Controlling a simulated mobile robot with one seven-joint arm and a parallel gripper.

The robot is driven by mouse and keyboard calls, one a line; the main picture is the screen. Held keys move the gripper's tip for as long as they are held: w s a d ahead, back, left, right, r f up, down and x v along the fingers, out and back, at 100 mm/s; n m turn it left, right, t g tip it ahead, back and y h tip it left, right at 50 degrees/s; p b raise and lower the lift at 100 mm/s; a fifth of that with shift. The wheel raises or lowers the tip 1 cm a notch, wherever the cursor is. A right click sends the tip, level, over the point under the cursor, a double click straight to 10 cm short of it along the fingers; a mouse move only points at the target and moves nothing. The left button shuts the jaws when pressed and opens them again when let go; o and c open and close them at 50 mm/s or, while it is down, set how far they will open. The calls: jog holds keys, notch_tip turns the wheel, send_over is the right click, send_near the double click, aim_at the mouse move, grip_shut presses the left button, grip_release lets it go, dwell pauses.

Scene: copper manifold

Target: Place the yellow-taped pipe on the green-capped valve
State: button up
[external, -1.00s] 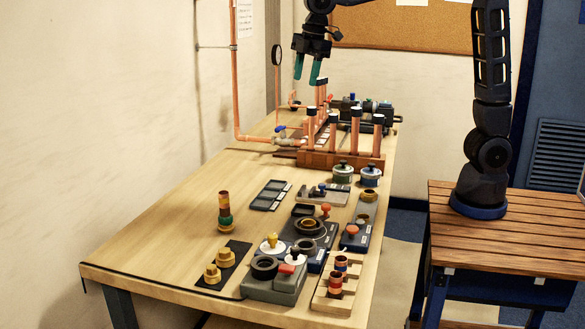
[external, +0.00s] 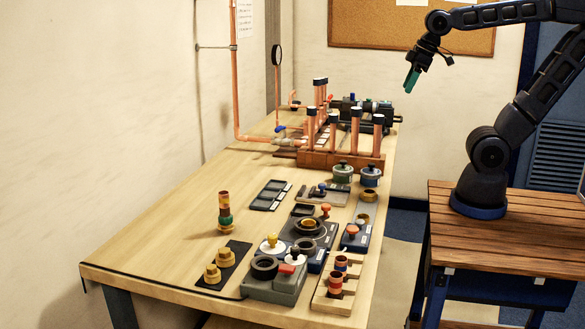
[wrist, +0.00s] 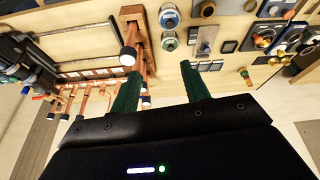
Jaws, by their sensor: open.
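A short copper-brown pipe with a yellow band (external: 224,200) stands upright on the left side of the table. Right under it is a green part (external: 224,219) on a yellowish base, which looks like the green-capped valve; the pipe appears to sit on top of it. Both also show small at the right of the wrist view, as an upright stack (wrist: 246,78). My gripper (external: 411,80) is high above the table's far right side, well away from the stack. In the wrist view its green fingers (wrist: 157,80) are apart with nothing held between them.
A wooden rack of upright black-capped copper pipes (external: 340,161) stands at the back. A wooden holder (external: 322,304) with red-banded short pipes is at the front right. Yellow fittings (external: 213,272) lie on a black mat.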

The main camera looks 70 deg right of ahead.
jog(key=shift+m, duration=0.8)
jog(key=s+f, duration=0.1)
jog(key=s, duration=0.1)
jog(key=s+d+f, duration=0.1)
jog(key=s, duration=0.1)
jog(key=shift+d+f, duration=0.15)
jog(key=shift+f, duration=0.2)
